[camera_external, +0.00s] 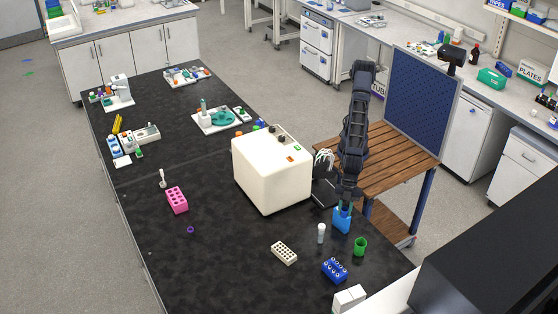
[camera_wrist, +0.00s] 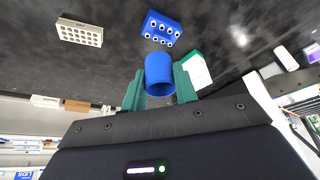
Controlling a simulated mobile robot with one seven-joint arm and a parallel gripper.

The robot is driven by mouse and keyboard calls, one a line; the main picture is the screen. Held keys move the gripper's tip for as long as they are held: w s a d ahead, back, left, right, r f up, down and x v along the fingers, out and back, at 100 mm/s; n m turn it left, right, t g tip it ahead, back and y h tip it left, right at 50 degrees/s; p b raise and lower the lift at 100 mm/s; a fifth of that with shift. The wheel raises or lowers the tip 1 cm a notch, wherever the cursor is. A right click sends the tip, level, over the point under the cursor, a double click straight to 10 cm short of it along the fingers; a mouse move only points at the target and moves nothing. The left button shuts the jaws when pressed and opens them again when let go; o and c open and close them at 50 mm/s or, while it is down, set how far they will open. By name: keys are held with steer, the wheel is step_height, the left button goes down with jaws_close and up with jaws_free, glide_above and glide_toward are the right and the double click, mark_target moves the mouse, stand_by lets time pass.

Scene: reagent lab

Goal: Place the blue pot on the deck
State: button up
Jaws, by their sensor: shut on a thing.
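The blue pot (camera_wrist: 158,72) is a smooth round cup. It sits between the two green fingers of my gripper (camera_wrist: 159,88) in the wrist view, and the fingers are shut on it. In the external view my arm reaches down at the right side of the black bench, with the gripper (camera_external: 344,208) at the top of the blue pot (camera_external: 342,222). I cannot tell whether the pot touches the bench or hangs just above it. A slatted wooden table (camera_external: 385,150) with a blue pegboard stands behind my arm; no surface is visibly marked as the deck.
A green pot (camera_external: 360,246) and a white vial (camera_external: 321,233) stand close to the blue pot. A blue rack (camera_external: 335,269), a pale rack (camera_external: 284,252) and a white box (camera_external: 349,298) are nearer the front. A large cream machine (camera_external: 272,172) stands to the left.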

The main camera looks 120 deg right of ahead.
steer(key=n, duration=0.1)
glide_above(341, 261)
step_height(341, 261, down, 8)
steer(key=r, duration=0.1)
steer(key=f, duration=1)
steer(key=s+d+f, duration=0.1)
steer(key=f, duration=0.4)
steer(key=shift+y, duration=0.3)
steer(key=shift+f, duration=2.45)
steer(key=shift+f, duration=0.1)
steer(key=o, duration=1)
steer(key=shift+c, duration=0.2)
steer(key=v, duration=1.2)
steer(key=shift+w+r, duration=0.2)
steer(key=shift+a, duration=0.15)
